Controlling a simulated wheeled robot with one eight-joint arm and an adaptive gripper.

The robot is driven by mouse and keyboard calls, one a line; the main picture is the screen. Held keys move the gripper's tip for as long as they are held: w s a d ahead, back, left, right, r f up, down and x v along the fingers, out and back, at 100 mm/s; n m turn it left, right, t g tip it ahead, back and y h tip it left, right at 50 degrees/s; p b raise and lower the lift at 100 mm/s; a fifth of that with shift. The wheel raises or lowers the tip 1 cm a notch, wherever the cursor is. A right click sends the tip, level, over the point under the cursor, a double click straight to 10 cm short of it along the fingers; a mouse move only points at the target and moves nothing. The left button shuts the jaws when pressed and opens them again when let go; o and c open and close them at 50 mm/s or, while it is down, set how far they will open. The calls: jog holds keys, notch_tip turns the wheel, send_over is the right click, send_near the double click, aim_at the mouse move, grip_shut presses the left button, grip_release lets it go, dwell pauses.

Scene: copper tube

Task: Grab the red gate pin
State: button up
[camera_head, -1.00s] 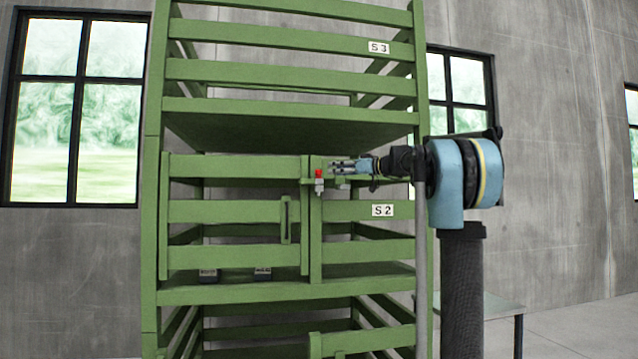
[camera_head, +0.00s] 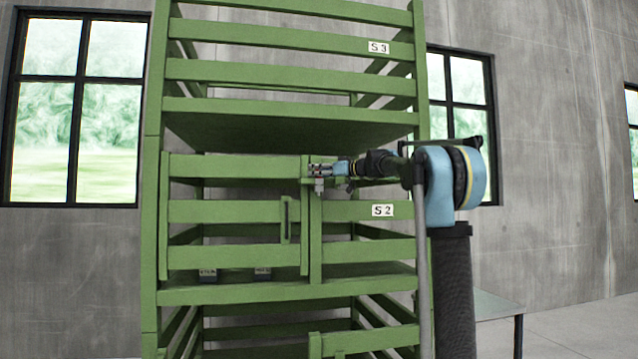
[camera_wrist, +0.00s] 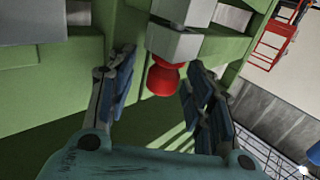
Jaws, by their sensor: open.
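The red gate pin (camera_wrist: 164,78) shows in the wrist view, a red knob under a grey block (camera_wrist: 174,42) on the green gate. My gripper (camera_wrist: 160,88) is open, with one blue-padded finger on each side of the red knob. The fingers appear apart from it. In the head view my gripper (camera_head: 318,168) is at the gate latch, over the spot of the pin, and hides the red knob. The grey latch block (camera_head: 319,185) shows just below the fingers.
The green rack's slatted gate (camera_head: 235,211) stands closed on the S2 level, with a handle (camera_head: 286,219). Two small dark blocks (camera_head: 208,275) sit on the shelf behind it. A green shelf (camera_head: 290,118) lies above my arm.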

grip_shut()
